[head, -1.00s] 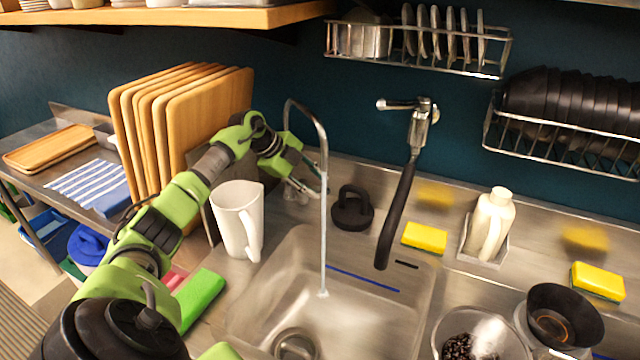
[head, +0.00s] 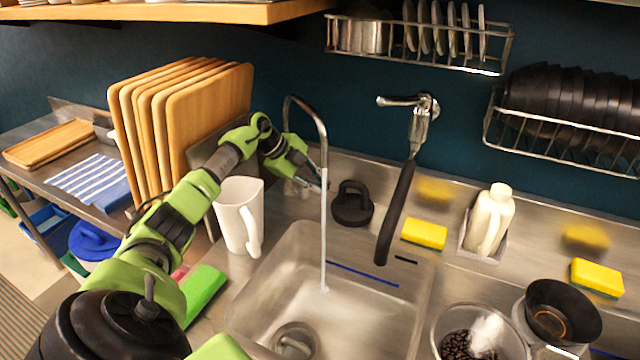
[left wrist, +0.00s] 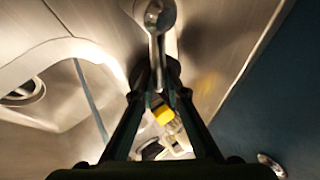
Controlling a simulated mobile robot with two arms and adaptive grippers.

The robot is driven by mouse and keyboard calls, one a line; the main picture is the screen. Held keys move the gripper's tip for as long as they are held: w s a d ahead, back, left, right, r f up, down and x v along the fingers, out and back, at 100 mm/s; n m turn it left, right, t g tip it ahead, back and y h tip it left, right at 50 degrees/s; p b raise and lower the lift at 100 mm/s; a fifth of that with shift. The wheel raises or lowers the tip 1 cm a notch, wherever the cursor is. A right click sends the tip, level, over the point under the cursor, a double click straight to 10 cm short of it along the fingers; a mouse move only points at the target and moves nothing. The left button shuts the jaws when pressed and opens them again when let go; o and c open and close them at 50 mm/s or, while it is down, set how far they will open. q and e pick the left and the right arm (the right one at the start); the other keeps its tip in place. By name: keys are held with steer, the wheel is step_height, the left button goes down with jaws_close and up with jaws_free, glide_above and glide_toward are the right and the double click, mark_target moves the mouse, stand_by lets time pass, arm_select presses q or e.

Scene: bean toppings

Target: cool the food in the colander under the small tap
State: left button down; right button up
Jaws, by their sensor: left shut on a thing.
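The small tap (head: 318,115) is a thin chrome gooseneck at the back of the sink. A stream of water (head: 323,240) falls from it into the sink basin (head: 365,300). My left gripper (head: 318,180) is at the base of this tap, and in the left wrist view its fingers (left wrist: 158,88) are closed on the chrome tap fitting (left wrist: 155,20). The exact contact is hard to see. The colander (head: 440,325) with dark beans (head: 460,344) stands right of the basin, cut off by the lower edge, with white vapour over it. My right gripper is not visible.
A white jug (head: 238,215) stands close beside my left forearm, near upright wooden boards (head: 205,110). A larger tap with a black hose (head: 397,210) hangs over the basin's right side. A black pot (head: 560,312), yellow sponge (head: 424,234) and white bottle (head: 490,220) stand to the right.

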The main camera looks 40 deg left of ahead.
arm_select(q)
steer(key=shift+s+a+m+g+h+b, duration=0.2)
steer(key=shift+s+m+g+h, duration=0.3)
steer(key=shift+m, duration=0.5)
steer(key=shift+s+a+m+g+h+b, duration=0.25)
steer(key=shift+s+m+h, duration=0.4)
steer(key=shift+m, duration=0.35)
steer(key=c, duration=2)
jaws_free()
step_height(320, 180, up, 10)
steer(key=shift+c, duration=0.4)
